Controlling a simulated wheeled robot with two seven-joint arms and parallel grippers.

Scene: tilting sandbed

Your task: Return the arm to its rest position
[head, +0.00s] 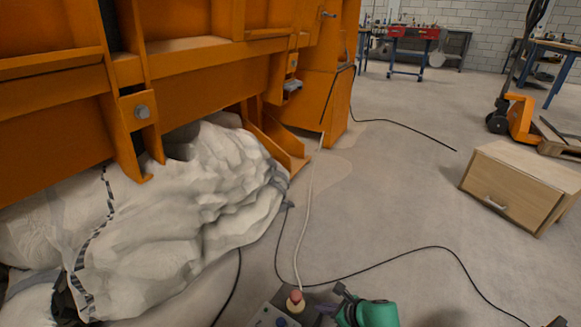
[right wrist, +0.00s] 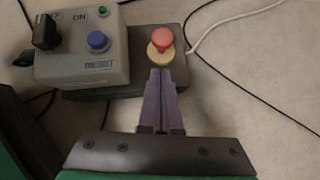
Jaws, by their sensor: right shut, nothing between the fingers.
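My right gripper (head: 342,291) shows at the bottom of the head view, beside a grey control box (head: 270,318). In the right wrist view, its two fingers (right wrist: 160,75) are shut together with nothing between them. The fingertips point at the red mushroom button (right wrist: 163,38) on its yellow base; I cannot tell whether they touch it. The control box (right wrist: 75,72) carries a black knob, a green light, a blue button (right wrist: 98,41) and the labels ON and RESET. My left gripper is not in view.
A large orange machine (head: 200,80) fills the upper left, with white sacks (head: 190,205) beneath it. Black cables (head: 385,255) and a pale cable (head: 308,205) cross the floor. A wooden cabinet (head: 510,180) and an orange pallet truck (head: 520,118) stand right. The middle floor is mostly open.

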